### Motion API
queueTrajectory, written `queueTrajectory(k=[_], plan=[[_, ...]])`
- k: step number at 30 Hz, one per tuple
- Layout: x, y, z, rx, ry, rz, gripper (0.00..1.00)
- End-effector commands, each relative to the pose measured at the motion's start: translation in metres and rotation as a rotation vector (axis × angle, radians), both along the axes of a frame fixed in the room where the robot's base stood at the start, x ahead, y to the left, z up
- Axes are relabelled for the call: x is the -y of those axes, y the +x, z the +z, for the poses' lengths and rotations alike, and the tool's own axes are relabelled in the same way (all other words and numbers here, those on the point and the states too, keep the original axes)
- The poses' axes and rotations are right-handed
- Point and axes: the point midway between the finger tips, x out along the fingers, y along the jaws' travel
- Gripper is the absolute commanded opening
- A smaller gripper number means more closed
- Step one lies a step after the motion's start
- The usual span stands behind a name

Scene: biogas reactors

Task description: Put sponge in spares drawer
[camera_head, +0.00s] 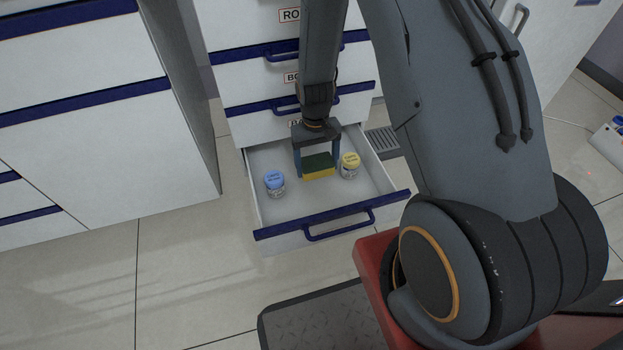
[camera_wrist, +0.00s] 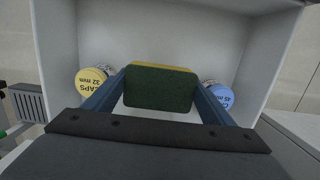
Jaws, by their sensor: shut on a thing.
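The sponge (camera_head: 319,167), yellow with a dark green face, is between the fingers of my gripper (camera_head: 317,168), which is shut on it. In the wrist view the sponge (camera_wrist: 160,88) shows its green side between the two blue fingers (camera_wrist: 160,95). The open bottom drawer (camera_head: 290,214), white with a blue front edge and handle, lies under and around the gripper. The sponge is inside the drawer's outline; whether it touches the drawer floor I cannot tell. The drawer's label is hidden behind my arm.
In the drawer, a blue-lidded jar (camera_head: 275,183) stands left of the sponge and a yellow-lidded jar (camera_head: 349,165) close on its right. Closed drawers (camera_head: 245,82) rise behind. A white cabinet (camera_head: 110,150) stands at left. A floor grate (camera_head: 383,141) is right of the drawer.

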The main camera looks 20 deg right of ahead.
Motion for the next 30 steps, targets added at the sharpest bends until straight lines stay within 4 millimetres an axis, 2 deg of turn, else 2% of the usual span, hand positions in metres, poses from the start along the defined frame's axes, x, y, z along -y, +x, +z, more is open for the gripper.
queueTrajectory(k=[8, 14, 19, 21, 30], plan=[[-0.001, 0.000, -0.049, -0.001, 0.000, 0.001, 0.56], [-0.001, 0.000, -0.066, -0.001, 0.000, 0.001, 0.56], [-0.001, 0.000, -0.090, 0.000, 0.000, 0.001, 0.56], [-0.001, 0.000, -0.095, 0.000, 0.000, 0.001, 0.56], [0.000, 0.000, -0.095, 0.000, 0.000, 0.001, 0.56]])
